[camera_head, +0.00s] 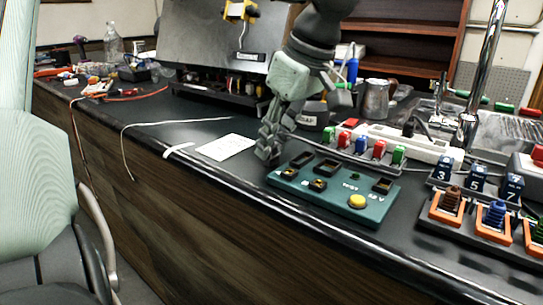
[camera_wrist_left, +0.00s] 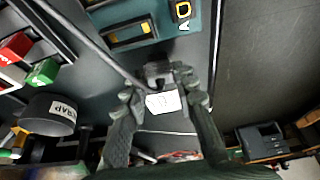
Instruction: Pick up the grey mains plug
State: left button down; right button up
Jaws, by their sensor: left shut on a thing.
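My left gripper (camera_head: 270,142) is low over the worktop, just left of the teal test board (camera_head: 322,203). In the left wrist view my left gripper (camera_wrist_left: 162,88) has its fingertips closed around a small dark grey body, which looks like the grey mains plug (camera_wrist_left: 158,70). A dark cable runs past it from the upper left. In the head view the plug is hard to tell from the dark fingers. I cannot tell whether it touches the worktop. My right gripper is in neither view.
The teal board has dark sockets and a yellow button (camera_head: 357,201). A white card (camera_head: 226,147) lies left of the gripper. A round SCRAP container (camera_head: 312,117) and a rack of red, green and blue pieces (camera_head: 362,148) stand behind. Orange-framed blocks (camera_head: 447,208) are at right.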

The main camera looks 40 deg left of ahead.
aim_at(274, 145)
pick_arm(q)
jog(key=shift+r, duration=0.15)
notch_tip(274, 145, up, 4)
jog(key=shift+r, duration=0.1)
jog(key=s+a+r, duration=0.6)
jog(key=s+a, duration=0.2)
jog(key=shift+r+b, duration=0.25)
jog(key=shift+b, duration=0.05)
